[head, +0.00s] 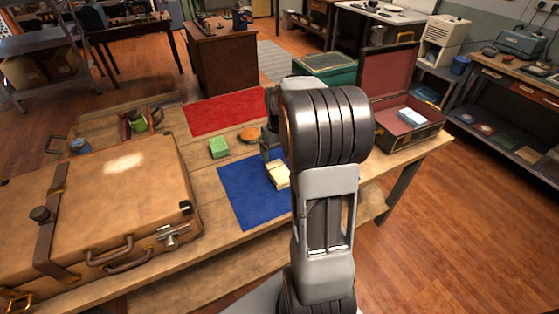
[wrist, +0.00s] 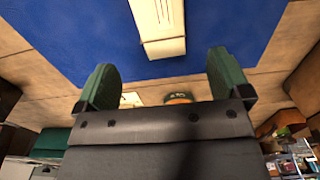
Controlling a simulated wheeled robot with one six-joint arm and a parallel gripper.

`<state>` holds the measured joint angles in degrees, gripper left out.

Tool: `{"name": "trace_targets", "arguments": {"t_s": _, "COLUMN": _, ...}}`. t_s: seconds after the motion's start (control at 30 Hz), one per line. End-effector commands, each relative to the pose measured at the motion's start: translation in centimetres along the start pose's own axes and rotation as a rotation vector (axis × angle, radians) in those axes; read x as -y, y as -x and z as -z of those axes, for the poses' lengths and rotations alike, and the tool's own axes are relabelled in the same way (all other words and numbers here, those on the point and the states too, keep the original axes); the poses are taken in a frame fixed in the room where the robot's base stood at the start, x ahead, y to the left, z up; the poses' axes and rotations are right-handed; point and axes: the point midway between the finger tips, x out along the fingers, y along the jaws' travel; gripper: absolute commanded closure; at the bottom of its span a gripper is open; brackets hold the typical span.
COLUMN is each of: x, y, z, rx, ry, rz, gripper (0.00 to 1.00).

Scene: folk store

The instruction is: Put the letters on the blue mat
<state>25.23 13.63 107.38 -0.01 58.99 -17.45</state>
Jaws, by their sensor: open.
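A cream bundle of letters (head: 279,174) lies on the blue mat (head: 243,199), near the mat's right part and partly hidden by my arm. In the wrist view, the letters (wrist: 163,28) rest on the blue mat (wrist: 80,35), just beyond my fingertips. My gripper (wrist: 164,66) is open, with its two green fingers spread and nothing held between them. In the head view, my arm hides most of the gripper, which is close to the letters.
A green block (head: 218,148) and an orange round item (head: 249,134) stand behind the mat, near a red mat (head: 226,112). A large tan suitcase (head: 125,190) fills the table's left. An open case (head: 408,136) at right holds a pale bundle (head: 411,117).

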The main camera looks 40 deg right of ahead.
Motion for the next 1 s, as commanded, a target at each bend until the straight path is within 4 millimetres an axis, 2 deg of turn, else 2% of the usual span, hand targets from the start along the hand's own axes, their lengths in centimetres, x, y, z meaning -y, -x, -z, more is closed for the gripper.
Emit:
{"name": "trace_targets", "arguments": {"t_s": 0.2, "x": 0.3, "y": 2.3, "z": -0.1, "rx": -0.005, "ry": 0.003, "rz": -0.001, "gripper": 0.05}}
{"name": "trace_targets", "arguments": {"t_s": 0.27, "x": 1.2, "y": 3.0, "z": -0.5, "rx": -0.016, "ry": 0.011, "rz": -0.004, "gripper": 0.05}}
{"name": "trace_targets", "arguments": {"t_s": 0.33, "x": 3.1, "y": 4.0, "z": -1.5, "rx": -0.040, "ry": 0.025, "rz": -0.009, "gripper": 0.05}}
{"name": "trace_targets", "arguments": {"t_s": 0.5, "x": 9.2, "y": 5.8, "z": -6.2, "rx": -0.131, "ry": 0.071, "rz": -0.015, "gripper": 0.05}}
{"name": "trace_targets", "arguments": {"t_s": 0.63, "x": 12.6, "y": 6.0, "z": -10.1, "rx": -0.197, "ry": 0.102, "rz": -0.005, "gripper": 0.05}}
{"name": "trace_targets", "arguments": {"t_s": 0.8, "x": 15.1, "y": 5.5, "z": -13.9, "rx": -0.258, "ry": 0.129, "rz": 0.014, "gripper": 0.05}}
{"name": "trace_targets", "arguments": {"t_s": 1.0, "x": 16.0, "y": 4.9, "z": -15.6, "rx": -0.284, "ry": 0.138, "rz": 0.027, "gripper": 0.05}}
